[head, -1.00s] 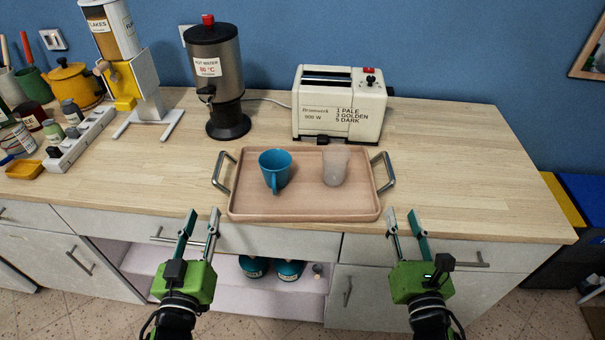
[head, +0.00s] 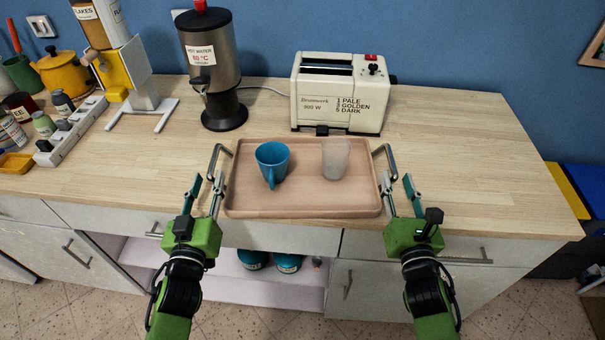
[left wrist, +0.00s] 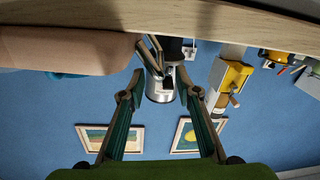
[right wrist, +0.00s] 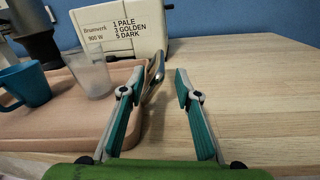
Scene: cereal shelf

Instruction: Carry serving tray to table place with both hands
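The wooden serving tray (head: 310,200) lies on the counter near its front edge, with a metal handle at each end. A blue cup (head: 271,163) and a frosted tumbler (head: 336,159) stand upright on it. My left gripper (head: 206,183) is open at the left handle (head: 213,160); in the left wrist view the handle (left wrist: 153,52) shows beyond the gap between its fingers. My right gripper (head: 398,183) is open at the right handle (head: 386,157). In the right wrist view that handle (right wrist: 154,74) shows between the fingers, closer to the left one. Neither gripper is closed on a handle.
A toaster (head: 340,95) stands close behind the tray. A hot water dispenser (head: 215,70) and a cereal dispenser (head: 130,75) stand at the back left. The counter (head: 480,170) to the right is clear.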

